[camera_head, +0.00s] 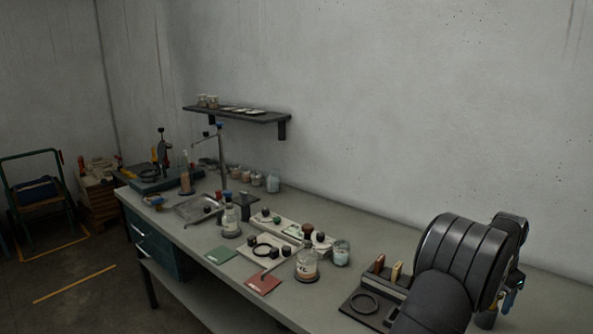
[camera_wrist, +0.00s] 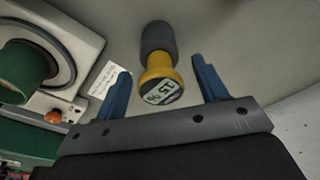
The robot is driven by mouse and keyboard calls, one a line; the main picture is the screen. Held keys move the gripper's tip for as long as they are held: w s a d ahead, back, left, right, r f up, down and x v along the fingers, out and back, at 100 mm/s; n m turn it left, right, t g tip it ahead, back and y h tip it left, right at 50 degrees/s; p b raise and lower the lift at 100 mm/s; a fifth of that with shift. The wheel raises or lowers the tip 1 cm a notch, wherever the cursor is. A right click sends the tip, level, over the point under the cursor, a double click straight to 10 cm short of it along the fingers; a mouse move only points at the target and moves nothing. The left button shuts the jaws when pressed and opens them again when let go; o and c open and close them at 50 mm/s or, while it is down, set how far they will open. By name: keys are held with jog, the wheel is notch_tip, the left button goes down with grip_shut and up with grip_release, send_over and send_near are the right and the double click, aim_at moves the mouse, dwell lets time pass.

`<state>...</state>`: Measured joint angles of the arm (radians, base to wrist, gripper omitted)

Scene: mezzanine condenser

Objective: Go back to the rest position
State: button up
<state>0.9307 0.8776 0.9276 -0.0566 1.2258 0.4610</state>
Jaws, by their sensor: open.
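My gripper (camera_wrist: 160,67) shows in the wrist view with two blue fingers spread apart and nothing held between them. A yellow device with a small digital display and a dark grey end (camera_wrist: 160,75) shows beyond the gap between the fingers; I cannot tell how far below them it is. In the head view my arm fills the right side above the bench (camera_head: 385,221), and only a bit of the blue gripper (camera_head: 509,299) shows past it. The yellow device is not visible there.
In the wrist view, a white apparatus with a green cylinder (camera_wrist: 22,72), an orange knob (camera_wrist: 54,117) and a paper label (camera_wrist: 103,80) lie left. A dark stand (camera_head: 366,304), glass bottles (camera_head: 306,264) and red (camera_head: 263,282) and green (camera_head: 221,254) mats are on the bench. A shelf (camera_head: 240,114) hangs behind.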

notch_tip(320, 180, up, 14)
jog(key=a, duration=0.2)
jog(key=f, duration=0.6)
jog(key=d+f, duration=0.1)
jog(key=f, duration=0.4)
jog(key=d+f, duration=0.1)
jog(key=f, duration=0.5)
jog(key=shift+d+f, duration=0.2)
jog(key=shift+f, duration=0.1)
notch_tip(320, 180, up, 9)
jog(key=shift+w+r, duration=0.1)
jog(key=shift+r, duration=0.05)
jog(key=s+r, duration=0.2)
jog(key=s, duration=1.6)
jog(key=shift+s+a+r, duration=0.2)
jog(key=shift+s+r, duration=0.1)
jog(key=shift+s, duration=0.1)
